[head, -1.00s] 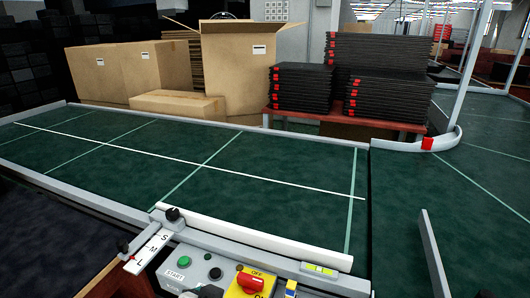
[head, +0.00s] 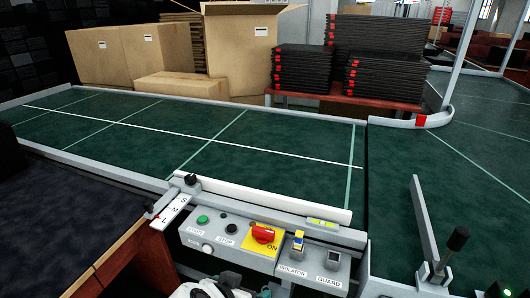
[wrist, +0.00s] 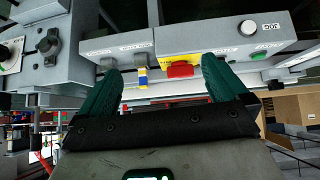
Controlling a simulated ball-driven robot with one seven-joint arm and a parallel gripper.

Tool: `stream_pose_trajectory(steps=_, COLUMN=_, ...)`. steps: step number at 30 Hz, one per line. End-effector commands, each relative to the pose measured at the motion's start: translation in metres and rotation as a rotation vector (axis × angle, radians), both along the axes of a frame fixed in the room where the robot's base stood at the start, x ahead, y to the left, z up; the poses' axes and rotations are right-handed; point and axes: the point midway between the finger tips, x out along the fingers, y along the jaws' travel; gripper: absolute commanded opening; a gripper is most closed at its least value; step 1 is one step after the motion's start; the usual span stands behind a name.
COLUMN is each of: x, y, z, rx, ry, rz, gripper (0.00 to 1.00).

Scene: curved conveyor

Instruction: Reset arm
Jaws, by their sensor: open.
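My gripper (wrist: 160,85) is open and empty in the wrist view, its two green fingers spread apart. Through the gap shows the conveyor's control panel (wrist: 230,40), with a red switch on a yellow plate (wrist: 181,69) and a blue-and-yellow isolator switch (wrist: 142,75). In the head view the panel (head: 233,240) is at the bottom middle. The red switch (head: 263,234) there has an ON label. The fingers are not visible in the head view; only a white part of my arm shows at the bottom edge.
The green conveyor (head: 130,125) is empty. Cardboard boxes (head: 150,55) and stacked black trays (head: 385,65) on a red table stand behind it. A metal guide bar (head: 423,225) and a black-knobbed lever (head: 452,245) stand at right. A dark table (head: 50,215) is at left.

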Motion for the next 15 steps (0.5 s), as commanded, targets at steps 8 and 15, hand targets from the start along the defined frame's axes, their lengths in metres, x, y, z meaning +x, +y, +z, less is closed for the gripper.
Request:
stream_pose_trajectory(steps=8, x=-0.013, y=-0.061, z=-0.03, rx=-0.018, ry=0.121, rz=0.014, gripper=1.0)
stream_pose_trajectory(steps=15, x=-0.051, y=-0.148, z=-0.067, rx=-0.017, ry=0.293, rz=0.048, gripper=1.0)
